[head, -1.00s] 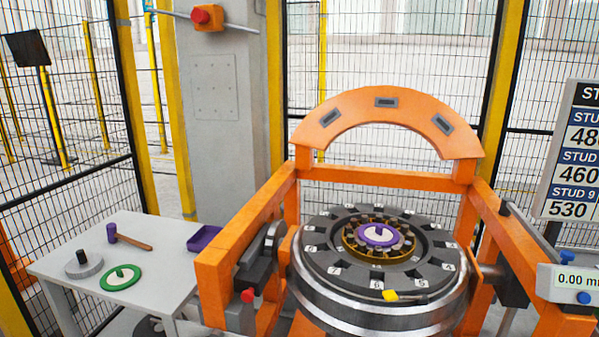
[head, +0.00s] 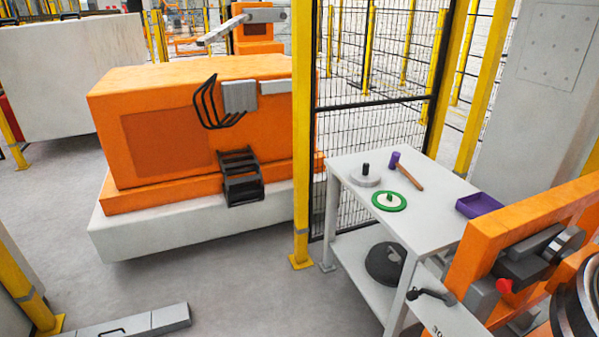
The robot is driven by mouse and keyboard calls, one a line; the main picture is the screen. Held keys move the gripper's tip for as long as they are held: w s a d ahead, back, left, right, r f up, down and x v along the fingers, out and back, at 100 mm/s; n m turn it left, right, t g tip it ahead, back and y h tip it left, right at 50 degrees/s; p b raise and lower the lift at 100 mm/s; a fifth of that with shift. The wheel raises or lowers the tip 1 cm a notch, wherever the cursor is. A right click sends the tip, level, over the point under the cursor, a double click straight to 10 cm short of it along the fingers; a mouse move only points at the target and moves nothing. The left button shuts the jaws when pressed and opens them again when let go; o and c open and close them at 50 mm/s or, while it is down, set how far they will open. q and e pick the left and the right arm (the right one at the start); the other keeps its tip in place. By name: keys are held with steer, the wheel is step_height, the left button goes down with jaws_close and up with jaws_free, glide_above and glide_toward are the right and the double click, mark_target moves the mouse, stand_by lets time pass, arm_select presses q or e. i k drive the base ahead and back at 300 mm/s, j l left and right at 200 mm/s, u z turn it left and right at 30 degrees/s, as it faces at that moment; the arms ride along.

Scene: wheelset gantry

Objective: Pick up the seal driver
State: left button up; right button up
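A white table (head: 345,160) stands right of centre in the head view. On its top are a grey disc with an upright black handle (head: 366,178), a green ring-like disc with a small central knob (head: 389,201), and a mallet with a purple head and wooden handle (head: 407,172). The handled grey disc looks most like the seal driver, but I cannot tell for certain. It stands upright at the table's far left, apart from the mallet and green disc. Neither of my grippers is in view.
A purple tray (head: 477,205) sits at the table's right. A black round part (head: 384,262) lies on the lower shelf. The orange gantry (head: 520,235) stands close on the right. A yellow fence post (head: 302,130) and orange machine (head: 160,130) stand left. Floor before the table's left is clear.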

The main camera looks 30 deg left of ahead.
mark_target(365, 177)
steer(key=u, duration=0.5)
steer(key=z, duration=0.4)
steer(key=i+j+z, duration=0.35)
steer(key=j+z, duration=0.2)
steer(key=i+j+z, duration=0.1)
steer(key=j+z, duration=0.15)
steer(key=i+j+z, duration=0.1)
steer(key=j+z, duration=0.15)
steer(key=j, duration=0.15)
